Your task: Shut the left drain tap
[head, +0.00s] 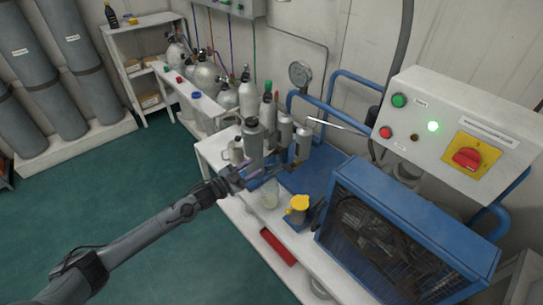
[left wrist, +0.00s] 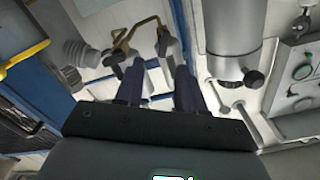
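My left gripper (head: 250,172) reaches in from the left to the foot of a group of grey filter cylinders (head: 252,142). In the left wrist view its two dark fingers (left wrist: 161,75) are apart, with nothing visible held between them. Just beyond the fingertips are bent brass-coloured parts (left wrist: 126,40) and small grey fittings. A large grey cylinder (left wrist: 235,35) with a black knob (left wrist: 253,78) near its lower end is right of the fingers. I cannot tell which fitting is the left drain tap, or whether it is open. My right gripper is not in view.
A clear jar (head: 269,194) and a yellow-topped item (head: 298,205) stand on the bench near my gripper. A blue caged compressor (head: 405,235) and a switch box (head: 450,130) are to the right. Air cylinders (head: 205,75) stand behind. The green floor (head: 100,195) at left is clear.

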